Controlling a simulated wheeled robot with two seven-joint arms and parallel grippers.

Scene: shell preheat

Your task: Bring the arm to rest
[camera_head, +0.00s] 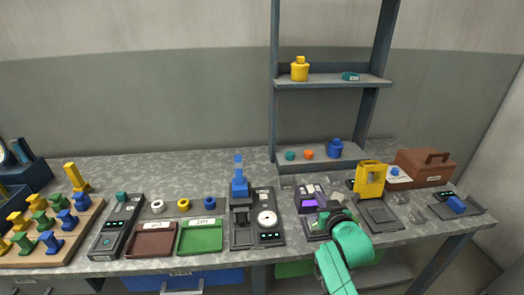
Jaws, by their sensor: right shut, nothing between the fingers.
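My right arm comes up from the bottom edge, with green links. Its dark gripper (335,214) is over the right-centre part of the bench, close to a purple and black device (306,198). The fingertips are small and partly hidden by the wrist, but the gripper is shut and holds nothing. I cannot tell whether it touches the device. My left gripper is not in view.
A grey shelf (330,83) stands behind the arm. A yellow frame (370,180) and brown toolbox (424,168) stand to the right. A green tray (200,237), red tray (152,240) and wooden peg board (62,250) lie left.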

